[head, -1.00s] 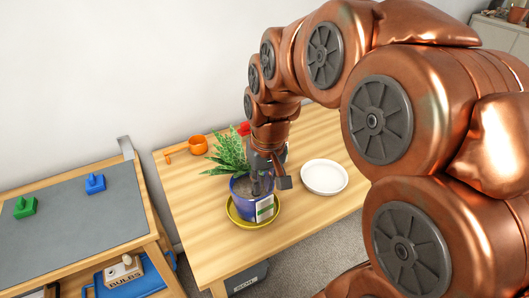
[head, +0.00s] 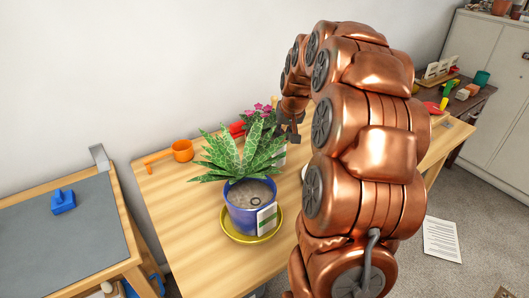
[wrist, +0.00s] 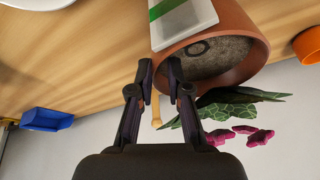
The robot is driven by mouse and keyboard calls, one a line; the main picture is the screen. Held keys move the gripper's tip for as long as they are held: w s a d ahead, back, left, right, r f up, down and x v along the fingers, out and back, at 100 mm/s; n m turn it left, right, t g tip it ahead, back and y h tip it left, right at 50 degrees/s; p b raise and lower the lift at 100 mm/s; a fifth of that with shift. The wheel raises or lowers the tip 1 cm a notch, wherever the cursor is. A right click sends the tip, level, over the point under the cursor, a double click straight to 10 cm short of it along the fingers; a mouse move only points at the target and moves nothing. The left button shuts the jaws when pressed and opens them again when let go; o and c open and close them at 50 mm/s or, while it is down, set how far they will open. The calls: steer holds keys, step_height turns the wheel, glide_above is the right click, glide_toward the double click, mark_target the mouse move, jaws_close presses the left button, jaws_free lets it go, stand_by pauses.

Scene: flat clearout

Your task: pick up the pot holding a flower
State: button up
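The pot holding a flower is a terracotta pot (wrist: 258,30) with dark soil, green leaves and pink flowers (wrist: 240,135) in the wrist view. A white card with a green stripe (wrist: 183,22) is at its side. In the head view its pink flowers (head: 262,112) show behind a spiky plant, and the pot itself is mostly hidden. My gripper (wrist: 159,62) is at the near edge of the pot's rim, its two fingertips a little apart. I cannot see anything clamped between them. In the head view my gripper (head: 289,137) is beside the flowers.
A blue pot with a spiky plant (head: 243,218) stands on a yellow saucer (head: 231,236) in front. A white plate (wrist: 38,3) and a blue container (wrist: 47,120) show in the wrist view. Bare wood (head: 180,195) is at left.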

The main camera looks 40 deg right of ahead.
steer(key=shift+x, duration=2.7)
steer(key=shift+w+d+r, duration=0.1)
steer(key=shift+d+r, duration=0.05)
steer(key=shift+d, duration=0.05)
steer(key=shift+c, duration=0.4)
jaws_close()
